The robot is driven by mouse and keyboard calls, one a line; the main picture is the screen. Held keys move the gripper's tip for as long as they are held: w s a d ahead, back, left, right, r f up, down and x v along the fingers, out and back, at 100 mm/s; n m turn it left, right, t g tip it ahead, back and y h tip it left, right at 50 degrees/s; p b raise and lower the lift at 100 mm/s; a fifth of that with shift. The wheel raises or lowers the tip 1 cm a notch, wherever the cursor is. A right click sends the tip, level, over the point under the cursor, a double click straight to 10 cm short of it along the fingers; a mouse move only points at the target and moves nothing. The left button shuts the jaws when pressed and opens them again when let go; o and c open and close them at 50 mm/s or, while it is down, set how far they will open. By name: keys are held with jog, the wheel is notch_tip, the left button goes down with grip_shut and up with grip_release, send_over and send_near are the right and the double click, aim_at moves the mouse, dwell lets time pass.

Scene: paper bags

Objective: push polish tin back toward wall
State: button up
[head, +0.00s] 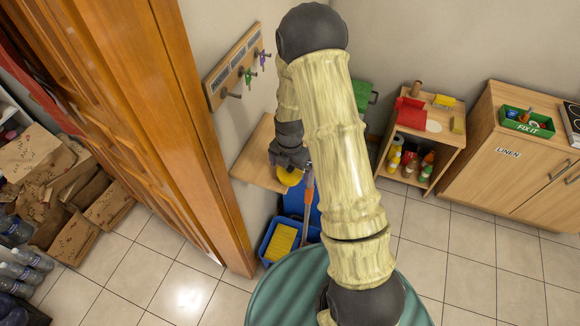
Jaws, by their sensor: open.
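A yellow round thing (291,177), which looks like the polish tin, shows at the right part of a small wooden wall shelf (252,165). My gripper (287,163) is right over it and hides its upper part in the picture. The gripper is open. I cannot tell whether the fingers touch the tin or are just above it. My arm crosses the middle of the view and hides the right end of the shelf.
A key rack (238,70) hangs on the wall above the shelf. Below stand a blue bin (275,245) with a yellow sponge-like block and an orange handle (308,190). A wooden door frame (190,120) is left. A low cabinet (443,145) stands right.

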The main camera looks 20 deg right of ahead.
jog(key=c, duration=1.1)
jog(key=shift+w+a, duration=0.15)
